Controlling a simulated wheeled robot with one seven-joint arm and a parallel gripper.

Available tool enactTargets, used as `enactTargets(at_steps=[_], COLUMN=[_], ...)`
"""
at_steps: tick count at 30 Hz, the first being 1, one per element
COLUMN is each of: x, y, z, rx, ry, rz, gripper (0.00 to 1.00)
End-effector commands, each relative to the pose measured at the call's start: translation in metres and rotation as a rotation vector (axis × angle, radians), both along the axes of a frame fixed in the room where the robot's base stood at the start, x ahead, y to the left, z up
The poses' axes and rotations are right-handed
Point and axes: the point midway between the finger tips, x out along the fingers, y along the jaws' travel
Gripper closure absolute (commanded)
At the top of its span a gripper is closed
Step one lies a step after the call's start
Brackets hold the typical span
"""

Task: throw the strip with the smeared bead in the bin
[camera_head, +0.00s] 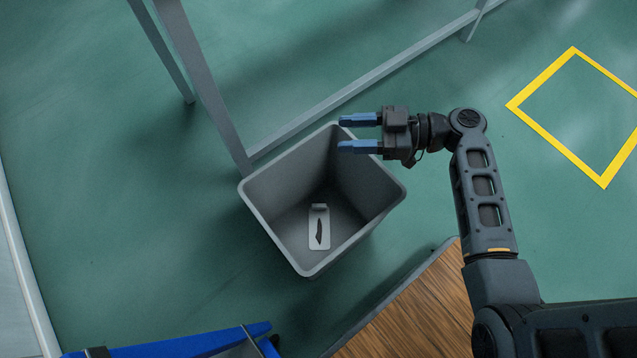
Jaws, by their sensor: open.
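The grey bin (258,215) stands on the green floor in the middle of the head view, its open top facing me. A small light grey strip (319,213) with a dark, uneven smeared bead (319,232) lies inside, at the bottom of the bin. My gripper (341,133) is above the bin's far right rim, pointing left. Its two blue fingers are apart with nothing between them. The strip is well below and apart from the fingers.
A grey metal frame with legs (205,85) stands just behind the bin. A wooden surface (415,310) is at the front, and a blue object (180,346) is at the lower left. A yellow square outline (555,128) marks clear floor at right.

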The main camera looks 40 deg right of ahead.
Motion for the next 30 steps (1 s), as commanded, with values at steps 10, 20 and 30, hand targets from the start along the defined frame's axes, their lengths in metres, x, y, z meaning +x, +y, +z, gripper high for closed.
enactTargets(at_steps=[10, 20, 30], x=[-0.033, -0.044, -0.043], y=[-0.050, -0.064, -0.064], z=[0.038, 0.046, 0.046], rx=[0.000, 0.000, 0.000], ry=[-0.002, 0.000, 0.000], rz=[-0.002, 0.000, 0.001], gripper=[0.49, 0.49, 0.49])
